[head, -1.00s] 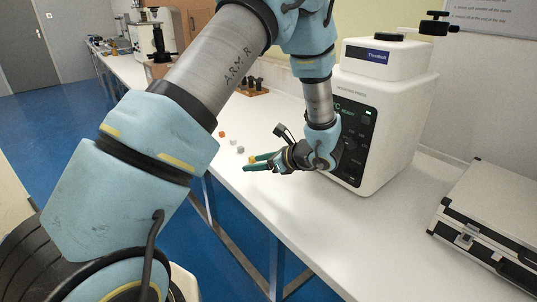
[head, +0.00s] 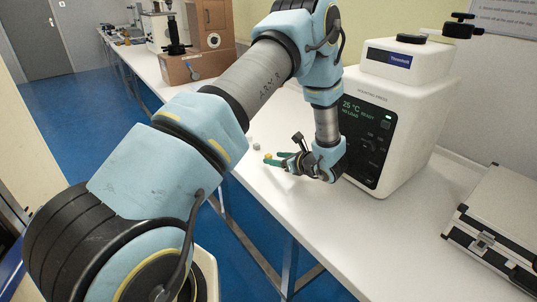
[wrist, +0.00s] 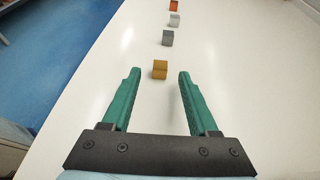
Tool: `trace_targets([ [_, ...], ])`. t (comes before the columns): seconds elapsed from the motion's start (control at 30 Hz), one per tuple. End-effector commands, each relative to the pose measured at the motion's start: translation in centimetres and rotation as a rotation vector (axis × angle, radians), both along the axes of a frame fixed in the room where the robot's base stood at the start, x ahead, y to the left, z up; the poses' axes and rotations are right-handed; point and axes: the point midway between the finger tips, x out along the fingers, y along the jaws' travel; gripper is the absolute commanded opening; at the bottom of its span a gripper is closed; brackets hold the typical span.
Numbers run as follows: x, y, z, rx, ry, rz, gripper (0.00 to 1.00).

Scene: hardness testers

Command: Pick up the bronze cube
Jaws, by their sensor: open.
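The bronze cube (wrist: 160,69) is a small golden-brown block on the white bench in the wrist view. It lies just beyond the fingertips, roughly centred between them. My gripper (wrist: 155,72) has two green fingers spread wide apart with nothing between them. In the head view my gripper (head: 272,160) is low over the bench, left of the white tester, with the bronze cube (head: 268,155) small and partly hidden at its fingertips.
Beyond the bronze cube stand a dark grey cube (wrist: 168,38), a lighter grey cube (wrist: 174,20) and an orange-red cube (wrist: 174,5) in a row. The white tester (head: 405,110) stands right of my arm, a silver case (head: 505,215) farther right. The bench's left edge is near.

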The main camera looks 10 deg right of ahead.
Motion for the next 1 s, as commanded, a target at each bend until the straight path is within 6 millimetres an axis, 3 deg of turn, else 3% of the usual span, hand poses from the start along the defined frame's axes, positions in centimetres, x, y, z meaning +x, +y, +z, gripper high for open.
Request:
trace_targets([
  [0.13, 1.19, 0.65, -0.42, -0.001, 0.0, 0.0, 0.6],
  [0.4, 1.38, 0.71, -0.62, -0.001, 0.0, -0.002, 0.59],
  [0.9, 1.36, 0.72, -0.6, 0.0, 0.0, -0.001, 0.03],
  [1.0, 1.36, 0.72, -0.6, 0.0, 0.0, -0.001, 0.0],
])
